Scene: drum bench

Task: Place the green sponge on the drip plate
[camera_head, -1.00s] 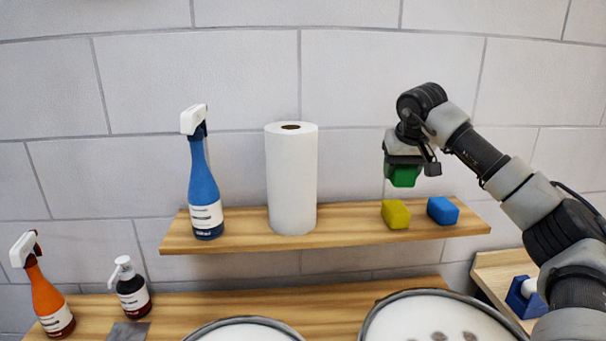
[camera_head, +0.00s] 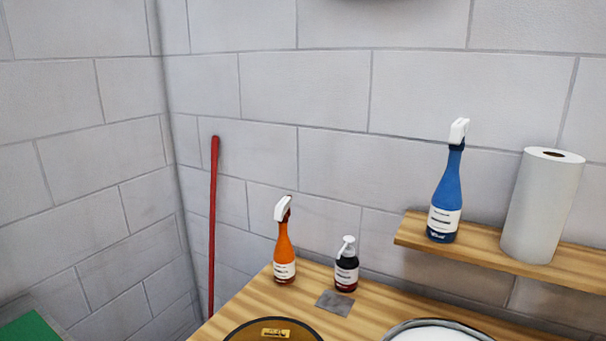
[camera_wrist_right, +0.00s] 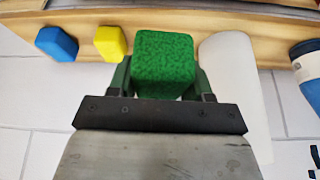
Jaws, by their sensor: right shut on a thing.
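The green sponge (camera_wrist_right: 165,62) is in the right wrist view, held between the two fingers of my right gripper (camera_wrist_right: 162,80). The gripper is shut on it, and the sponge is in front of the wooden shelf in that view. A flat grey square (camera_head: 335,302), which looks like the drip plate, lies on the wooden bench in the head view, in front of the dark pump bottle. Nothing lies on it. My right arm and the sponge are outside the head view. My left gripper shows in neither view.
An orange spray bottle (camera_head: 284,255) and a dark pump bottle (camera_head: 346,266) stand behind the grey square. A blue spray bottle (camera_head: 447,200) and paper roll (camera_head: 541,208) stand on the shelf (camera_head: 480,256). Yellow (camera_wrist_right: 109,43) and blue (camera_wrist_right: 57,43) sponges show in the wrist view.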

